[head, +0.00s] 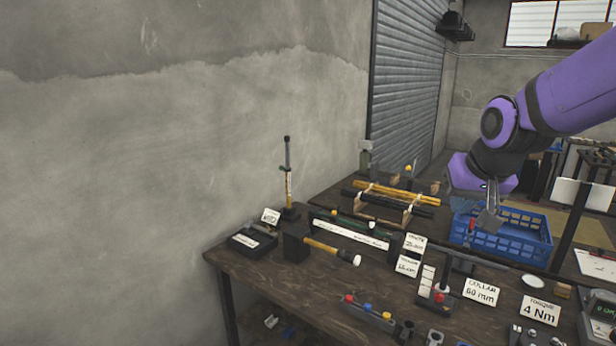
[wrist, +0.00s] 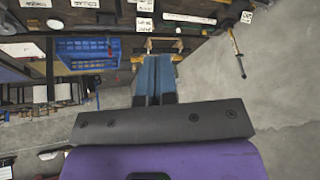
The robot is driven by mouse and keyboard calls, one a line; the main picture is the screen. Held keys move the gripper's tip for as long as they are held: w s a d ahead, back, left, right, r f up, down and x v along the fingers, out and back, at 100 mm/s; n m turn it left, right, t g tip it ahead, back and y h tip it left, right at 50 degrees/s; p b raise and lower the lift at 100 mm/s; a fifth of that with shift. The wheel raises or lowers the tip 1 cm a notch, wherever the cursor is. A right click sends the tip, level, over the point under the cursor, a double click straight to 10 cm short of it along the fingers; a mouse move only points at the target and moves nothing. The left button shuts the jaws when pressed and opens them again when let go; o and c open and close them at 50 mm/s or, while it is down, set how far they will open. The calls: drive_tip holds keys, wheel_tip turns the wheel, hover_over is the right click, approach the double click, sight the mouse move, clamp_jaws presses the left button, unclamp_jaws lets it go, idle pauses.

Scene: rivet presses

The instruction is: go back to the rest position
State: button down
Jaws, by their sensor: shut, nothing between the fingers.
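My gripper (head: 489,221) hangs from my purple arm at the right of the head view, over the near side of the blue crate. Its fingers point down and are closed together with nothing between them. In the wrist view the closed blue-grey fingers (wrist: 154,76) stick out past the dark gripper body, with the blue crate (wrist: 88,50) to their left. No rest marker shows in either view.
A dark workbench (head: 290,283) holds a rivet press (head: 288,180), a mallet (head: 335,250), rods on a rack (head: 390,198), label cards (head: 481,291) and a blue crate (head: 528,232). A concrete wall (head: 150,170) stands at the left. Space above the bench's left part is clear.

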drive_tip(key=s+d+r, duration=0.1)
drive_tip(key=s+r, duration=0.1)
drive_tip(key=s, duration=0.8)
drive_tip(key=s+d+r+n, duration=0.1)
drive_tip(key=s, duration=1)
drive_tip(key=shift+d+r+g, duration=0.4)
drive_tip(key=shift+w, duration=0.1)
